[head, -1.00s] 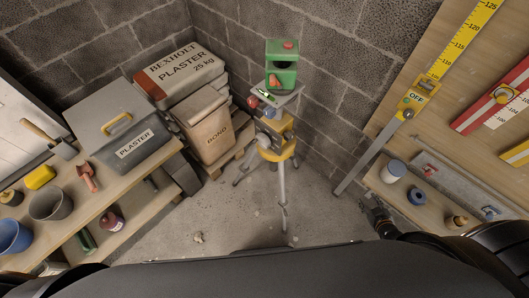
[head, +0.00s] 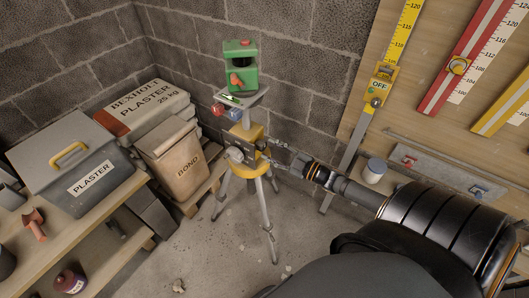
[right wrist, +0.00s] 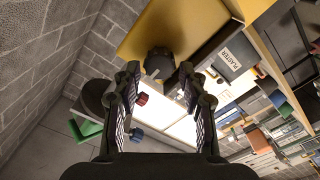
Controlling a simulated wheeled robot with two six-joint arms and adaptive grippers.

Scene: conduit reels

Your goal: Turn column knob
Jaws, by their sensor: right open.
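A tripod (head: 265,205) with a yellow column body (head: 249,135) stands on the floor by the block wall. A dark knob (head: 262,145) is on the column's right side. It also shows in the right wrist view (right wrist: 158,62), against the yellow body, between and just beyond the fingertips. My right gripper (head: 279,158) comes in from the right, open and empty, with its fingers pointing at this knob. I see no clear contact. A grey round part (head: 235,155) sits on the column's left side. Red (head: 218,109) and blue (head: 235,114) knobs sit higher, below the platform. My left gripper is out of view.
A green device (head: 240,68) stands on the tripod's platform. A wall board with yellow rule (head: 402,32) and a shelf with a white-topped can (head: 375,170) are at right.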

